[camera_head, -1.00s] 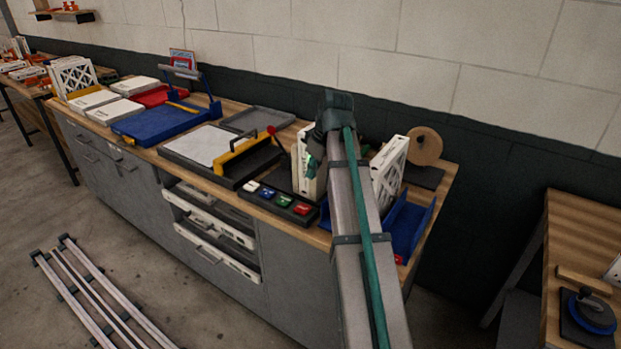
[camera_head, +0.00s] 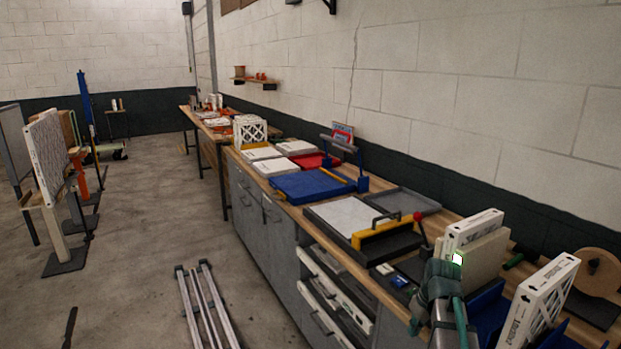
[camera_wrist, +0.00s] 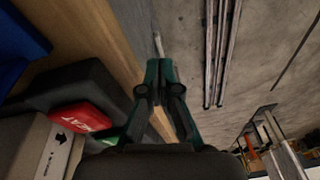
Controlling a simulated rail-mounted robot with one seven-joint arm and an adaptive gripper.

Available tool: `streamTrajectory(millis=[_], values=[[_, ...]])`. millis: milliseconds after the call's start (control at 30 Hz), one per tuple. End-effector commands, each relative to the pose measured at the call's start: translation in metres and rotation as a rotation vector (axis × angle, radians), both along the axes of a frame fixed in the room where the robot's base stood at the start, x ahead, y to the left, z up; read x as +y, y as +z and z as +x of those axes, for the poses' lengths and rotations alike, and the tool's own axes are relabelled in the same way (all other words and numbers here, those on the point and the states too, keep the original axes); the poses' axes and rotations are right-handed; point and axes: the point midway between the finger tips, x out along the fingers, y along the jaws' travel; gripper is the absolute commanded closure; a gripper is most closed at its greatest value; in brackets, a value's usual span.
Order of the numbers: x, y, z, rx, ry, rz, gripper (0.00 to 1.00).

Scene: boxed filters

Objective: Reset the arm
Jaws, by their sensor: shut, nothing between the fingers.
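My gripper (camera_wrist: 160,68) shows in the wrist view with its two dark green fingers together and nothing between them. It hangs in free air beside the workbench's wooden edge (camera_wrist: 105,40), with the grey floor far below it. In the head view my folded green and grey arm is at the lower right, in front of the bench; I cannot make out the fingertips there. Left of the gripper in the wrist view are a red button marked "EAT" (camera_wrist: 82,116) on a dark block and a white box with a black arrow (camera_wrist: 58,150).
The bench holds white boxed filters (camera_head: 540,300), a blue tray (camera_head: 303,186), a yellow-handled dark unit (camera_head: 385,238) and a grey tray (camera_head: 402,198). A metal rail frame (camera_head: 207,305) lies on the floor.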

Motion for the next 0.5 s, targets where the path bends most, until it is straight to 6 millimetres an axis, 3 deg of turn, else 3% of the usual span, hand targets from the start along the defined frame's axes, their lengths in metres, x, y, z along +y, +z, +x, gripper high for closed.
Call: streamTrajectory(millis=[33, 200, 500], values=[[0.016, -0.026, -0.013, 0.023, -0.020, -0.001, 1.00], [0.056, -0.098, -0.044, 0.078, -0.103, -0.017, 1.00], [0.114, -0.202, -0.123, 0.155, -0.234, -0.068, 1.00]])
